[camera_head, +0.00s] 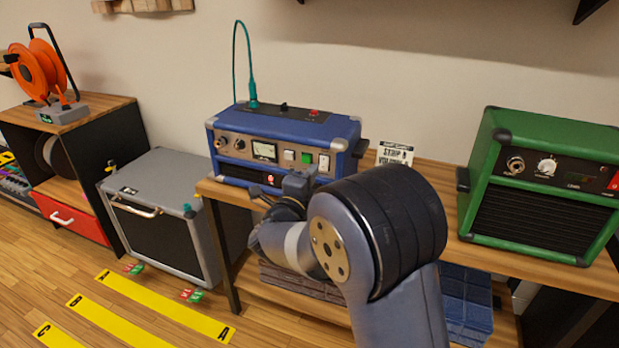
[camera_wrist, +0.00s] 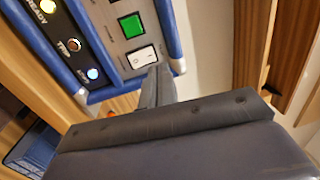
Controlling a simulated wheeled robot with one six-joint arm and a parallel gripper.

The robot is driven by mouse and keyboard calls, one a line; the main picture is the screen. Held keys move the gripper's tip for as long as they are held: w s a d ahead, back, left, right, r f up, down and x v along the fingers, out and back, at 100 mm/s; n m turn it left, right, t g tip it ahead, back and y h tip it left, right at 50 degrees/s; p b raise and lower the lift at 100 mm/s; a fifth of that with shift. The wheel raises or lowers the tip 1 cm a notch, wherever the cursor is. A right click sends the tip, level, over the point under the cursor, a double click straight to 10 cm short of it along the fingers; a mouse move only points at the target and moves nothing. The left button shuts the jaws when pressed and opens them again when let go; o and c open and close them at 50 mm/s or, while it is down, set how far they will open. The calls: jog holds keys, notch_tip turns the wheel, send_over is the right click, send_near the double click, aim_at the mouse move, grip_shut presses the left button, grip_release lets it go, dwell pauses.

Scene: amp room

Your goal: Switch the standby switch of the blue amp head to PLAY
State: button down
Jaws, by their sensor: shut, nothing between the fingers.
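The blue amp head (camera_head: 285,130) stands on the wooden bench. Its front panel has a meter (camera_head: 264,151), a green button (camera_head: 306,157) and a white rocker switch (camera_head: 324,162). The wrist view shows the green button (camera_wrist: 132,25) and white rocker (camera_wrist: 141,57) close up. I cannot read the rocker's labels or tell which way it is set. My gripper (camera_wrist: 158,72) is shut and empty, its tips at the rocker's lower right edge in the wrist view. I cannot tell if they touch. In the head view my arm partly hides the amp's lower front.
A green amp (camera_head: 545,185) sits farther right on the bench (camera_head: 440,185). A grey cabinet (camera_head: 165,210) stands left on the floor. A teal cable (camera_head: 252,92) rises from the blue amp's top.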

jog(key=s+a+r, duration=0.1)
jog(key=s+a, duration=0.1)
jog(key=s, duration=0.6)
jog(key=shift+a, duration=0.4)
